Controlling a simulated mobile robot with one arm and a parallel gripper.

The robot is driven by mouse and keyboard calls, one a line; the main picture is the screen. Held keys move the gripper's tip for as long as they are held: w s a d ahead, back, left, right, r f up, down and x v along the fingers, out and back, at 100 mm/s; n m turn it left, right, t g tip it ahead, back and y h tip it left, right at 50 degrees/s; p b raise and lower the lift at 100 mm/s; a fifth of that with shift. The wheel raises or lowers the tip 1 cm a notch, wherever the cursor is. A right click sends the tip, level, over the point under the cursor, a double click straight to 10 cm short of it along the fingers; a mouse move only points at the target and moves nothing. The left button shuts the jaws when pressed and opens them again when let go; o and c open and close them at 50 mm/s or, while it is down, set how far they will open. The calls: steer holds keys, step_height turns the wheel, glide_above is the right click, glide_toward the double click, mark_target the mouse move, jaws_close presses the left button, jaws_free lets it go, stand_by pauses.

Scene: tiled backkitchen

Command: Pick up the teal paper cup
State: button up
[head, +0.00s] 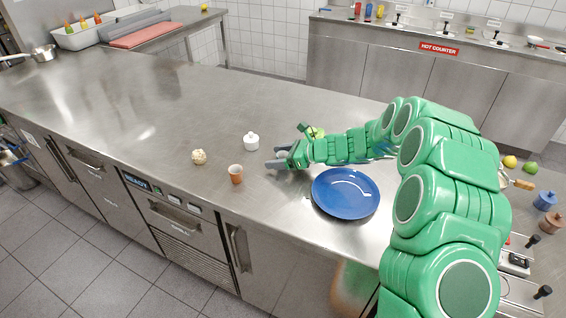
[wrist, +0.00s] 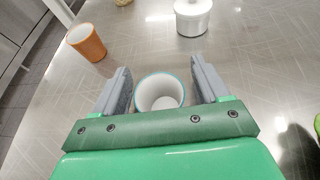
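The teal paper cup (wrist: 160,93) shows in the wrist view as a white-lined cup with a teal rim, seen from above. It stands between the two grey fingers of my gripper (wrist: 163,82), with its near side hidden by the gripper body. The fingers are apart, with a gap on each side of the rim. In the head view my gripper (head: 273,157) is low over the steel counter, and I cannot make out the teal cup there.
An orange cup (head: 236,174), a white lidded pot (head: 251,141) and a cauliflower-like piece (head: 199,157) stand left of my gripper. A blue plate (head: 345,193) lies to its right, and a green item (head: 316,132) is behind my wrist.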

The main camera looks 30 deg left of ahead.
steer(key=c, duration=1.1)
steer(key=shift+r, duration=0.1)
steer(key=shift+r, duration=0.25)
step_height(320, 180, up, 2)
steer(key=shift+r, duration=0.1)
steer(key=s+d+r, duration=0.5)
steer(key=s+r, duration=0.1)
steer(key=s, duration=0.1)
steer(key=s+d+r, duration=0.3)
steer(key=s+r, duration=0.1)
steer(key=shift+d, duration=0.35)
